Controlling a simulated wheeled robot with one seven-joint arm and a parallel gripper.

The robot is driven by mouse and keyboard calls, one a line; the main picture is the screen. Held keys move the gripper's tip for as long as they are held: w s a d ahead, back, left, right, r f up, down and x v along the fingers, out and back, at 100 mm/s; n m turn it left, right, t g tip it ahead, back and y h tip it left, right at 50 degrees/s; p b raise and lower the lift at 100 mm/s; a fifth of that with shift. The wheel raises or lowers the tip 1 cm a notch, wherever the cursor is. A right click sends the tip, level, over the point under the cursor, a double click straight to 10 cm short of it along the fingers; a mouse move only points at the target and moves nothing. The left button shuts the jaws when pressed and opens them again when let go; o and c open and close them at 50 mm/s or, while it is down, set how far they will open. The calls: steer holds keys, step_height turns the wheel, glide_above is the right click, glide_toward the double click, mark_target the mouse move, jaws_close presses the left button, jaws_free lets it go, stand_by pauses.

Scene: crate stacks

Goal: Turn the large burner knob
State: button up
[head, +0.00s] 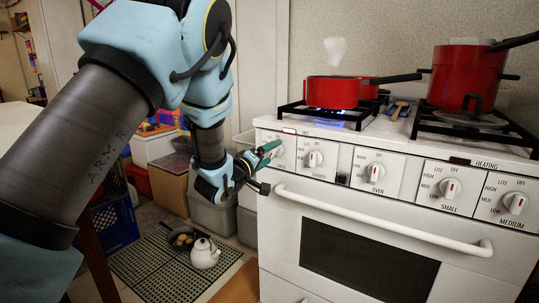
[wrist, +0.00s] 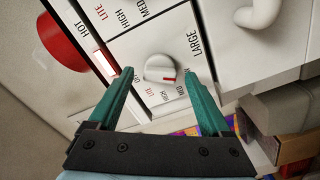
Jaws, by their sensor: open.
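The large burner knob (wrist: 160,68) is a white round knob with a red mark, beside the word LARGE in the wrist view. In the head view it is the leftmost knob (head: 277,150) on the white stove front, partly hidden by my gripper. My gripper (wrist: 158,73) is open, with its green fingertips on either side of the knob. The fingers seem apart from the knob; how far their tips are from the panel is hard to tell. In the head view my gripper (head: 267,167) is at the stove's left front corner.
Several other knobs (head: 374,172) run along the panel to the right. A white oven handle (head: 380,219) sticks out below. A red pan (head: 331,93) stands over a blue flame; a red pot (head: 464,76) is at right. A white kettle (head: 205,254) is on the floor mat.

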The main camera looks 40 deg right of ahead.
jaws_close()
stand_by(0.5)
